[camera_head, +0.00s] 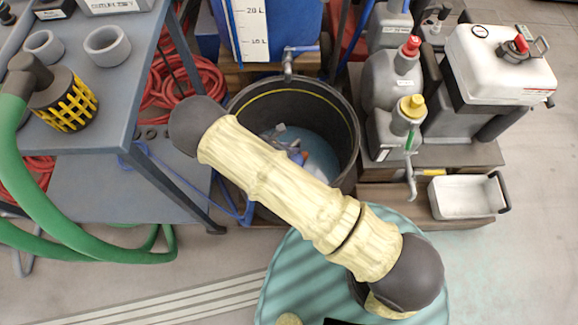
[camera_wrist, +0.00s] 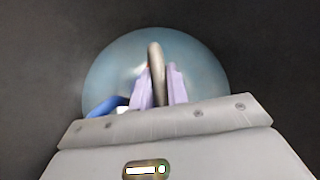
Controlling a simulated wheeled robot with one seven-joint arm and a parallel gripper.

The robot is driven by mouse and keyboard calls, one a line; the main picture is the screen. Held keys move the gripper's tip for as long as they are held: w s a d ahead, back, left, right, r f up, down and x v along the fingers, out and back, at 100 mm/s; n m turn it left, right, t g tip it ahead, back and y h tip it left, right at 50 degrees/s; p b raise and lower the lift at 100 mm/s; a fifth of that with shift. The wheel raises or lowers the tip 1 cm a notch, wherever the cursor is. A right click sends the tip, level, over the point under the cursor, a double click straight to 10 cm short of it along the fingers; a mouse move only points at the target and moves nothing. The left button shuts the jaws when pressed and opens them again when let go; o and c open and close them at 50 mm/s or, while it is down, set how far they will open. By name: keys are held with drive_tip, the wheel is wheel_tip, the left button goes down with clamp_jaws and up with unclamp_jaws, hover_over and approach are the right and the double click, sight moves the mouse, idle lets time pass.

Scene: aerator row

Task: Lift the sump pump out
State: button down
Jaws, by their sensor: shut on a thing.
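The black tub (camera_head: 340,105) with a yellow line inside its rim stands in the middle of the head view, holding bluish water. My arm crosses in front and hides much of it. In the wrist view, the two pale lilac fingers of my gripper (camera_wrist: 161,76) are closed on a tan curved bar, which looks like the handle of the sump pump (camera_wrist: 155,52). The pump's body cannot be made out. A blue hose or cord (camera_wrist: 106,106) lies left of the fingers. Dark tub wall surrounds the round water surface (camera_wrist: 108,72).
A grey bench (camera_head: 125,95) with a yellow-caged strainer (camera_head: 68,103) and green hose (camera_head: 50,205) stands left. Bottles (camera_head: 393,75), a white-topped unit (camera_head: 500,65) and a white tray (camera_head: 466,197) stand right. A blue tank (camera_head: 285,30) is behind.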

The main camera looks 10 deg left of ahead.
drive_tip(key=shift+w+r, duration=0.1)
idle(0.3)
wheel_tip(320, 180, up, 10)
drive_tip(key=p, duration=0.4)
drive_tip(key=shift+p, duration=0.4)
drive_tip(key=shift+r, duration=0.1)
